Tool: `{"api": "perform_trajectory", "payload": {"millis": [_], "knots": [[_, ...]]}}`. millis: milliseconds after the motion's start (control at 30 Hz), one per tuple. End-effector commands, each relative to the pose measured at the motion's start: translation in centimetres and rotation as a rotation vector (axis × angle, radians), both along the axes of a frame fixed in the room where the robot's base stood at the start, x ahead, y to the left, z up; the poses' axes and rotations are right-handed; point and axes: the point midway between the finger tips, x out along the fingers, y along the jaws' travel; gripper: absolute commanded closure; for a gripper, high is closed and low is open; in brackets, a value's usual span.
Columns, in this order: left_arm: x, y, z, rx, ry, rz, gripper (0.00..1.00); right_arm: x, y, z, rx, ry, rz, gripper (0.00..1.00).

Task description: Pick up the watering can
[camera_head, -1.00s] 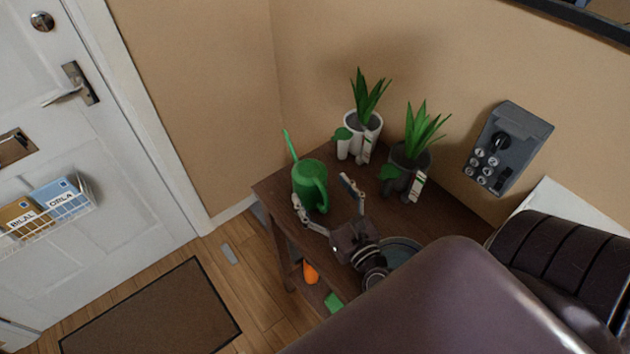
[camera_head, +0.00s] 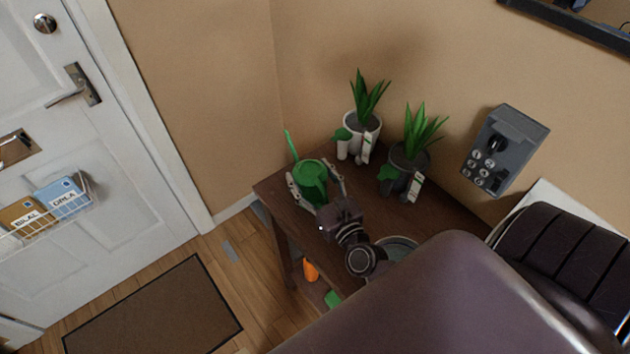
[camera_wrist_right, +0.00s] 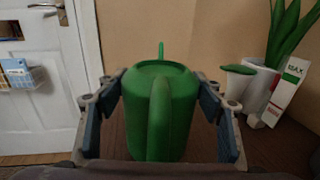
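The green watering can (camera_head: 312,180) stands on the left end of the brown wooden table (camera_head: 268,187), its thin spout pointing up and to the left. In the right wrist view the can (camera_wrist_right: 172,110) fills the middle, with its handle facing me. My right gripper (camera_head: 316,186) is open around the can, one finger on each side. In the right wrist view the right gripper (camera_wrist_right: 166,115) shows small gaps between its blue pads and the can. The left gripper is not in view.
Two potted plants, one in a white pot (camera_head: 364,127) and one in a grey pot (camera_head: 408,158), stand close behind and right of the can. A plate (camera_head: 402,246) lies at the table's front. A grey wall phone (camera_head: 503,150) hangs at right. A door (camera_head: 80,130) is at left.

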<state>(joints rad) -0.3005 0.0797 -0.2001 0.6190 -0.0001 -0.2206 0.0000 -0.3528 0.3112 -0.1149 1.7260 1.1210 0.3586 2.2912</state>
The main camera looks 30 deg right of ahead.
Motion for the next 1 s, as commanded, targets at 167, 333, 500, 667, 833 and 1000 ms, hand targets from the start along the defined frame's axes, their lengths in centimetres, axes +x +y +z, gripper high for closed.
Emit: {"api": "perform_trajectory", "payload": {"millis": [167, 333, 500, 667, 833, 1000], "knots": [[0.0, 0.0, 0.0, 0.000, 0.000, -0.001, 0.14, 0.0, -0.1, 0.0, 0.000, 0.000, -0.001, 0.64], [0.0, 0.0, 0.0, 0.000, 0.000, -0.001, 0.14, 0.0, -0.1, 0.0, 0.000, 0.000, -0.002, 0.82], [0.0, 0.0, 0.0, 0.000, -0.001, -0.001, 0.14, 0.0, -0.1, 0.2, -0.001, -0.005, -0.003, 0.82], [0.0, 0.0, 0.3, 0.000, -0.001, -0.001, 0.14, 0.0, -0.1, 1.2, 0.002, -0.006, -0.004, 0.82], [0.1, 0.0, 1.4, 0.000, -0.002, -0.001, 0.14, 0.0, -0.2, 4.5, 0.005, -0.009, -0.006, 0.82], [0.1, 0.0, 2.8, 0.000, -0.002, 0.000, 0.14, 0.0, -0.2, 7.8, 0.005, -0.007, -0.006, 0.82]]}}
